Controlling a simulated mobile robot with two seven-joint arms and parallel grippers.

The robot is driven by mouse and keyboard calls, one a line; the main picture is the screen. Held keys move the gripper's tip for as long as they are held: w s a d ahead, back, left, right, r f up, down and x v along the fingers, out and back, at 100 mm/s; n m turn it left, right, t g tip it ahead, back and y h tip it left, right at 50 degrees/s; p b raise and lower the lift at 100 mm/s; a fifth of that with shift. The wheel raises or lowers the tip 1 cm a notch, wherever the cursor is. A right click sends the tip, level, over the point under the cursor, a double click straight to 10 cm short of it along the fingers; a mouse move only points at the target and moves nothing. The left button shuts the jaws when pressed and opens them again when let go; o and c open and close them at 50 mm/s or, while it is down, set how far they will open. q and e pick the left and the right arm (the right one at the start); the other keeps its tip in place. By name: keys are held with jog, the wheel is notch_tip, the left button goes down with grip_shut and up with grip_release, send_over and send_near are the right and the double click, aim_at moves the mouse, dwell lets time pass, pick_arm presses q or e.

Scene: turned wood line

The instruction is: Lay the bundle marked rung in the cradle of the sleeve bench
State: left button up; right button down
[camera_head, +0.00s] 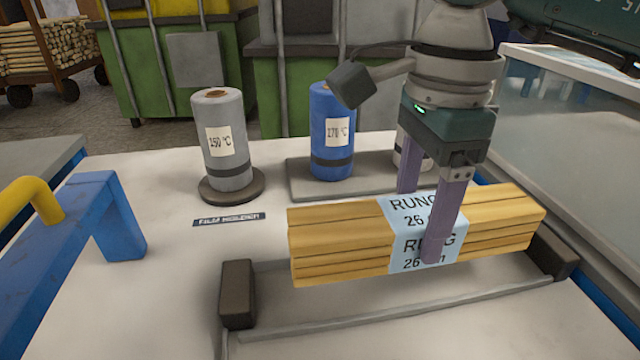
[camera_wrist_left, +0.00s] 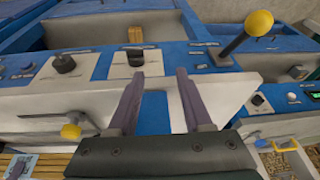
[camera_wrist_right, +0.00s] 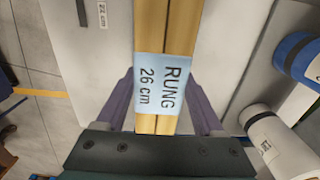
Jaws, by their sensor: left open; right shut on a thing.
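The bundle marked rung (camera_head: 335,243) is a stack of pale wood sticks with a light blue band reading "RUNG 26 cm". My right gripper (camera_head: 425,225) is shut across its band and holds it level; the band also shows between the fingers in the right wrist view (camera_wrist_right: 160,88). The bundle is over the cradle (camera_head: 238,295) of the sleeve bench (camera_head: 175,290), lengthwise between the dark end blocks. I cannot tell whether it touches the cradle. My left gripper (camera_wrist_left: 158,100) is open and empty, in front of a blue control panel with knobs.
Behind the cradle stand a grey roll (camera_head: 222,150) marked 150 °C, on a round base, and a blue roll (camera_head: 333,135) marked 270 °C. A white roll (camera_wrist_right: 280,145) is partly hidden behind my right gripper. A blue frame with a yellow handle (camera_head: 32,200) is at left.

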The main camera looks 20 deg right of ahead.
aim_at(410, 250)
notch_tip(410, 250, down, 5)
dwell(0.3)
jog(key=shift+f+b, duration=0.1)
jog(key=shift+b, duration=0.25)
grip_release()
